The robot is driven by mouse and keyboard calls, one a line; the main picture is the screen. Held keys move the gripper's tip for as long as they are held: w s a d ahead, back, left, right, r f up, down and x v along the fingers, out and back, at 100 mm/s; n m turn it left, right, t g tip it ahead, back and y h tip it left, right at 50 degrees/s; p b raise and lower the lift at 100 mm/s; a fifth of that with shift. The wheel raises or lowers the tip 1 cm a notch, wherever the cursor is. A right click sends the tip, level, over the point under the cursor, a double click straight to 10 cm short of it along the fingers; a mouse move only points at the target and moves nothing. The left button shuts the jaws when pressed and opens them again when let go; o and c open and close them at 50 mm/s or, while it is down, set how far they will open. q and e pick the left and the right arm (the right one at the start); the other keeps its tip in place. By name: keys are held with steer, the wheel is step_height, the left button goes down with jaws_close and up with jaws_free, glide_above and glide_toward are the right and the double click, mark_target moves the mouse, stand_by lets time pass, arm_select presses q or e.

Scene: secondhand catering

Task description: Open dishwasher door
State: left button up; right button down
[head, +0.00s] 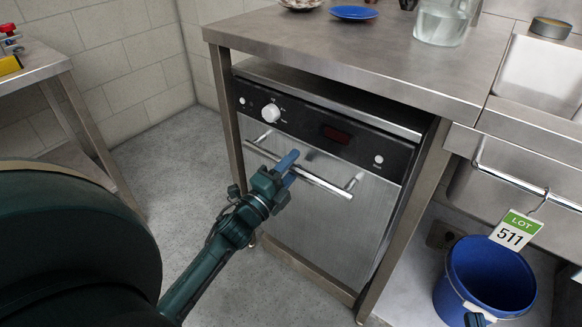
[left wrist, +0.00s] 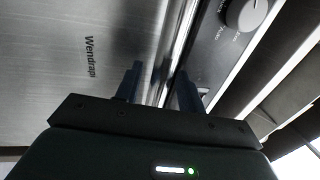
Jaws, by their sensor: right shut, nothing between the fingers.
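The dishwasher (head: 325,190) is a steel-fronted machine with a dark control panel, under a steel counter. Its door looks closed. A horizontal bar handle (head: 325,186) runs across the top of the door; it also shows in the left wrist view (left wrist: 178,45). My left gripper (head: 288,167) is at the left part of the handle. In the left wrist view its fingers (left wrist: 160,85) are apart, with the bar between them and a gap on the door-face side. Only a dark tip that looks like my right gripper (head: 475,320) shows at the bottom edge, by the bucket.
A white knob (head: 271,113) sits on the panel. The steel counter (head: 370,50) above holds a glass jar (head: 441,24) and a blue plate (head: 353,12). A blue bucket (head: 462,270) stands at right under a sink with a lot tag (head: 515,230). Floor left of the dishwasher is clear.

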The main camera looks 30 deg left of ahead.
arm_select(q)
jaws_close()
stand_by(0.3)
steer(key=shift+s+f, duration=0.1)
steer(key=shift+f, duration=0.05)
